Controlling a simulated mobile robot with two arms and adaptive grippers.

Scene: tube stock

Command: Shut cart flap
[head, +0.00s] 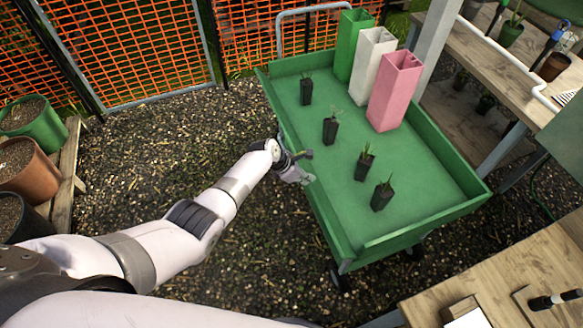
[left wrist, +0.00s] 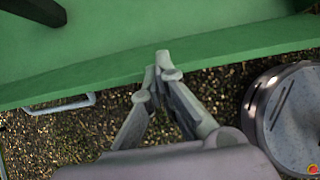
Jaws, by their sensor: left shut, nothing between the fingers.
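The green cart (head: 415,190) stands on the gravel, with raised sides at its far, right and near ends. Its left side has a long green flap (head: 327,222); I cannot tell from this angle whether it is fully upright or leaning outward. My left gripper (head: 306,168) is at the middle of that flap, shut and empty. In the left wrist view, the fingertips (left wrist: 164,66) overlap the flap's green strip (left wrist: 240,50); whether they touch it is unclear. My right gripper is not in view.
Several small black seedling pots (head: 330,131) and three tall square tubes, green (head: 345,50), white (head: 370,65) and pink (head: 394,92), stand on the cart bed. Wooden benches lie right and near right. Round planters (head: 35,125) are at the left. Gravel beside the flap is free.

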